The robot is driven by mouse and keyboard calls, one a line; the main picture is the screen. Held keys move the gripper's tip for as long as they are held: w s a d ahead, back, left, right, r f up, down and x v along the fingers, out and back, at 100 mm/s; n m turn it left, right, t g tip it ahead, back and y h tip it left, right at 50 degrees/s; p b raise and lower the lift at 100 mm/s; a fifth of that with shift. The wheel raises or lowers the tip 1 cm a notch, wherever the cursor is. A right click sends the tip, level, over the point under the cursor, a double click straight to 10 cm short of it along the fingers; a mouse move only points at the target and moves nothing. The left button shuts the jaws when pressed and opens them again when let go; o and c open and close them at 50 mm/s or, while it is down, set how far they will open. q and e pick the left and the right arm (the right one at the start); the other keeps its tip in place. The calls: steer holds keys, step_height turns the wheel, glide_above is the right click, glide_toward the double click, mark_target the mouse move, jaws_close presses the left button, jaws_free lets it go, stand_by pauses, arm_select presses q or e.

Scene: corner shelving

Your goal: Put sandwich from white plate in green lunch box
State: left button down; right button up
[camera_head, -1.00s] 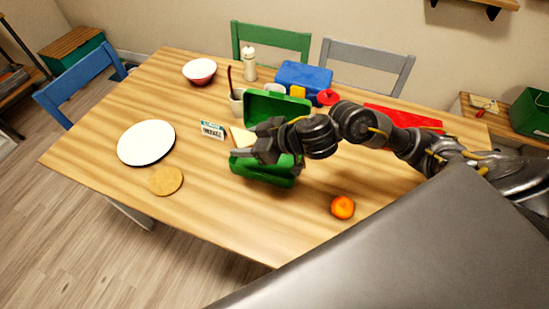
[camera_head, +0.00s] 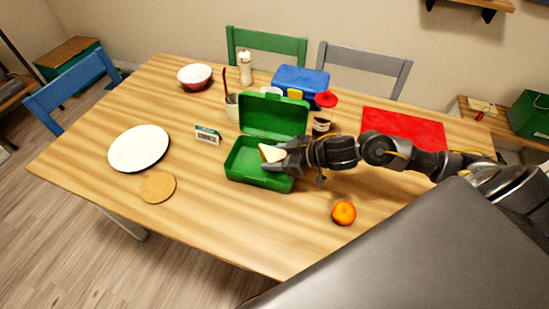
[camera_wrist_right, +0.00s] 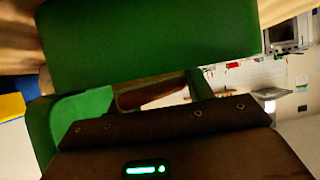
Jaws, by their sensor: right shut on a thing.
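The green lunch box (camera_head: 243,172) stands open on the table, its lid (camera_head: 272,114) raised at the back. My right gripper (camera_head: 272,160) is shut on the sandwich (camera_head: 270,153), a pale triangular piece, at the right part of the lunch box's open base. I cannot tell whether the sandwich touches the bottom. The wrist view shows the green lunch box (camera_wrist_right: 150,40) close up and a brown edge of the sandwich (camera_wrist_right: 150,95). The white plate (camera_head: 139,147) is empty at the table's left. My left gripper is not in view.
An orange (camera_head: 343,213) lies right of the lunch box, near my arm. A small labelled box (camera_head: 207,135) and a round tan coaster (camera_head: 158,187) lie to the left. A blue lunch box (camera_head: 301,82), a red-lidded jar (camera_head: 322,121) and a red mat (camera_head: 405,124) are behind.

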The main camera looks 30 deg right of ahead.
steer(key=shift+f, duration=0.15)
steer(key=shift+f, duration=0.5)
steer(key=o, duration=0.6)
steer(key=shift+r, duration=0.25)
steer(key=shift+r+v, duration=0.1)
steer(key=shift+v, duration=2.95)
steer(key=shift+r+v, duration=0.15)
steer(key=shift+v, duration=2.9)
